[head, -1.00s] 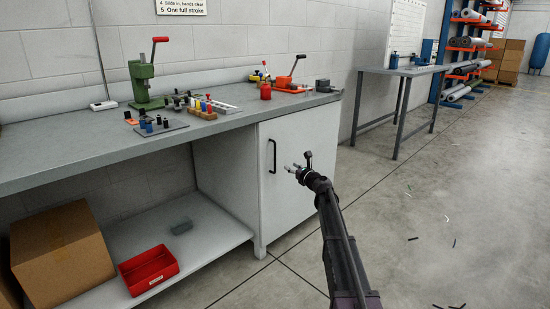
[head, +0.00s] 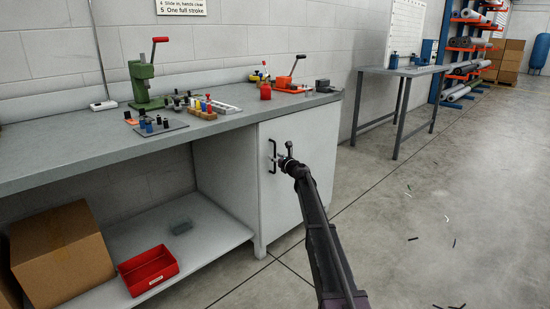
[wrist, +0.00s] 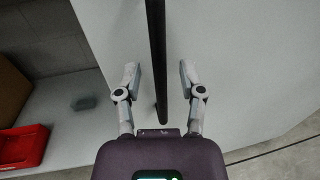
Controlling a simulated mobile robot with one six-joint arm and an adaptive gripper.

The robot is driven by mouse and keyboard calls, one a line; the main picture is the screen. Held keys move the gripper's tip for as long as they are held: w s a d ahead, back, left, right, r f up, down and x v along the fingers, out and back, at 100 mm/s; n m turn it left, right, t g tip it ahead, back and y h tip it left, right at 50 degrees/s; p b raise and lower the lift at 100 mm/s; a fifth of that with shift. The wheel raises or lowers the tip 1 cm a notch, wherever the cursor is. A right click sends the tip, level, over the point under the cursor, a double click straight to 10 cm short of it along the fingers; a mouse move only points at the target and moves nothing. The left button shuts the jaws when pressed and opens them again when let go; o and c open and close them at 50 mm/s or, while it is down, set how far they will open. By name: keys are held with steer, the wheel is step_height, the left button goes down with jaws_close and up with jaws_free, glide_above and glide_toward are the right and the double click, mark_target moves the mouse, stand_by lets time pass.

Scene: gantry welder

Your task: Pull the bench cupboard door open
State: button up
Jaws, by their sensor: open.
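The bench cupboard door (head: 301,196) is a pale grey panel under the right end of the bench, and it looks shut. Its black vertical bar handle (head: 272,156) is near the door's left edge. My gripper (head: 277,159) is at the handle in the head view, with the arm reaching in from the lower right. In the wrist view the dark handle bar (wrist: 157,50) runs between the two fingers of my gripper (wrist: 160,80). The fingers are open, one on each side of the bar, with a visible gap on both sides. The cupboard door (wrist: 235,60) fills the background there.
The bench top (head: 70,157) holds a green press (head: 146,84), an orange lever tool (head: 290,82) and small parts. A red bin (head: 148,270) and a cardboard box (head: 62,250) sit on the low shelf at left. The floor (head: 430,220) right of the cupboard is mostly clear.

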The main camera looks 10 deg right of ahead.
steer(key=shift+w+a, duration=0.2)
steer(key=shift+w, duration=0.2)
jaws_close()
steer(key=shift+s, duration=0.1)
